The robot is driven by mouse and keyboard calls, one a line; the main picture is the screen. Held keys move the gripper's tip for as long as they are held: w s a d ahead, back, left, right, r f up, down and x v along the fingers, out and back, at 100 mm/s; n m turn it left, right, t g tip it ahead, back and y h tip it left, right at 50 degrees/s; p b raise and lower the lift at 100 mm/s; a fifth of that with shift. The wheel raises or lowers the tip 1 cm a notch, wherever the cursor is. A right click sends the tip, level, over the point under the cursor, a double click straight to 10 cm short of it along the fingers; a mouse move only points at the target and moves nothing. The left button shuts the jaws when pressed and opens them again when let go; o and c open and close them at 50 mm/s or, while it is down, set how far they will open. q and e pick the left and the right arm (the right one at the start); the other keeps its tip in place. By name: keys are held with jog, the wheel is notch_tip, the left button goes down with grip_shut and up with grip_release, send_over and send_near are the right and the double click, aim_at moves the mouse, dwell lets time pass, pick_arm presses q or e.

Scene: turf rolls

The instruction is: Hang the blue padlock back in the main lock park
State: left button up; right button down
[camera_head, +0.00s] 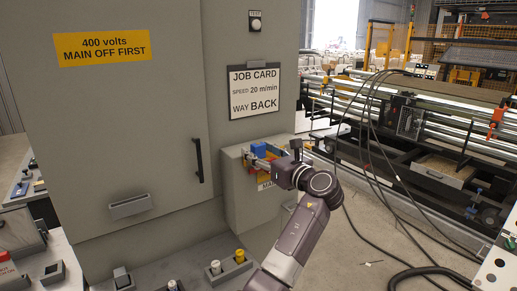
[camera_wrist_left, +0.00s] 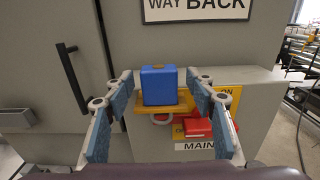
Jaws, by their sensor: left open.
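The blue padlock (camera_wrist_left: 159,85) sits upright at the yellow lock park (camera_wrist_left: 142,111) on the front of a grey box marked MAIN. In the head view, the padlock (camera_head: 258,150) shows partly, at the box's top front edge. A grey shackle loop (camera_wrist_left: 160,120) shows just under the yellow ledge; I cannot tell which lock it belongs to. My left gripper (camera_head: 268,160) is open, with one finger on each side of the blue padlock; gaps show between the fingers and the padlock in the left wrist view (camera_wrist_left: 160,112). My right gripper is out of view.
The grey cabinet (camera_head: 140,170) with a black door handle (camera_head: 198,160) stands to the left. A job card (camera_head: 255,91) is above. Black cables (camera_head: 370,130) hang at right.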

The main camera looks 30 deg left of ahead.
pick_arm(q)
jog(key=shift+w+a, duration=0.1)
jog(key=shift+a, duration=0.25)
jog(key=shift+c, duration=0.5)
jog(key=c, duration=1.2)
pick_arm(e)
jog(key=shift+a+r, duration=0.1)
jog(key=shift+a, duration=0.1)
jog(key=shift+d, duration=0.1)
